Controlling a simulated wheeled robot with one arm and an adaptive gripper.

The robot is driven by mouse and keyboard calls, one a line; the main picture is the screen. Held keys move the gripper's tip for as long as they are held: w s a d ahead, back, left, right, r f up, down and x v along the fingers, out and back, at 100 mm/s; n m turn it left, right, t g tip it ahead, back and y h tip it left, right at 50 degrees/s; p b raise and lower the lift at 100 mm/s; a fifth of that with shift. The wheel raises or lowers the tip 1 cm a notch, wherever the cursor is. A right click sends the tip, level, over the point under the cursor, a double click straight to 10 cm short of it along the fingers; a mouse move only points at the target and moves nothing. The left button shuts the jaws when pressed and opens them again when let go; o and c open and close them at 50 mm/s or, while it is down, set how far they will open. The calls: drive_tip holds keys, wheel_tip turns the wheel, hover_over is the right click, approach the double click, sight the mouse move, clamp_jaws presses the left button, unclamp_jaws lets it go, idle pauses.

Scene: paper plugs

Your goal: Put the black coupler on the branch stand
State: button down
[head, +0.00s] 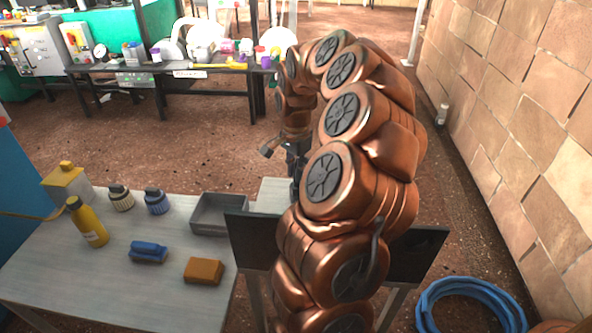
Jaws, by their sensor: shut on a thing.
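My gripper (294,180) shows only in part, pointing down beyond the copper-coloured links of my arm. It is shut on a small dark thing at its tip, which fits the black coupler, but its shape is hard to make out. The thing is above or beside a pale surface (271,194) behind the grey tray; I cannot tell whether they touch. I cannot make out a branch stand; my arm covers the area to the right of the gripper.
A grey table (60,262) at left holds an open grey tray (221,228), a yellow bottle (88,222), two capped jars, a blue brush (148,252) and an orange-brown block (203,271). A blue hose coil (470,304) lies at lower right, near a stone wall (545,110).

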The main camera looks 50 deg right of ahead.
drive_tip(key=c, duration=1.1)
unclamp_jaws()
wheel_tip(320, 180, up, 12)
drive_tip(key=p, duration=0.2)
drive_tip(key=shift+p, duration=0.4)
drive_tip(key=shift+r, duration=0.1)
